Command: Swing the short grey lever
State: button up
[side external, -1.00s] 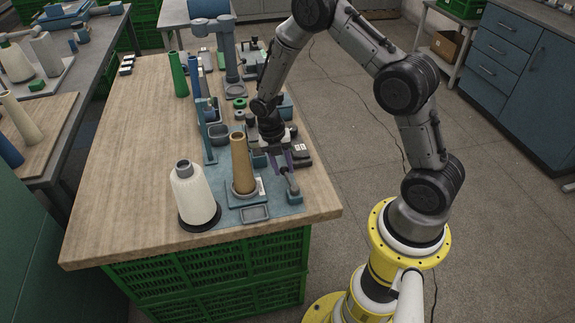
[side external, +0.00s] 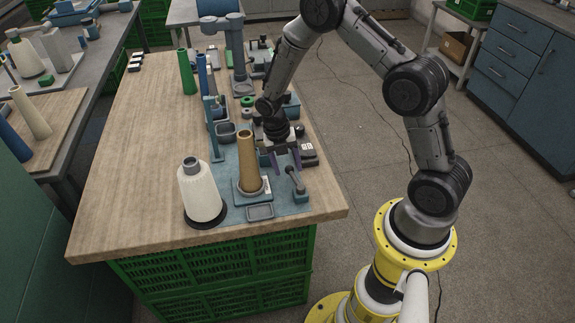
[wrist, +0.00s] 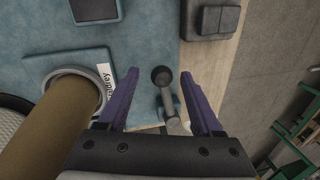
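The short grey lever (wrist: 168,101) has a dark round knob and stands on a small blue-grey base at the front right corner of the blue mat. In the side view the lever (side external: 296,182) leans slightly, with its knob toward my gripper. My gripper (wrist: 161,88) is open, with one purple finger on each side of the lever and visible gaps between. In the side view my gripper (side external: 287,165) points down just behind the lever, its fingertips around knob level. Whether a finger touches the lever cannot be told there.
A brown cone (side external: 248,160) on a holder stands close left of the lever. A white yarn cone (side external: 200,190) is further left. The wooden table (side external: 130,170) is clear at left.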

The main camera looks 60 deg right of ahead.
notch_tip(320, 180, up, 14)
jog(key=w+a, duration=0.1)
jog(key=w, duration=0.1)
jog(key=shift+a+f, duration=0.2)
jog(key=shift+a, duration=0.1)
dwell(0.3)
jog(key=s+a+r+m+t, duration=0.25)
jog(key=s+r, duration=0.25)
jog(key=r, duration=0.4)
jog(key=s+a+r+m+t, duration=0.25)
jog(key=s+r, duration=0.25)
jog(key=r, duration=0.5)
jog(key=s+a+f+m+t+y, duration=0.1)
jog(key=s+a+f+m+t, duration=0.1)
jog(key=s+m, duration=1.1)
jog(key=shift+a+f+m, duration=0.25)
jog(key=shift+m, duration=3.45)
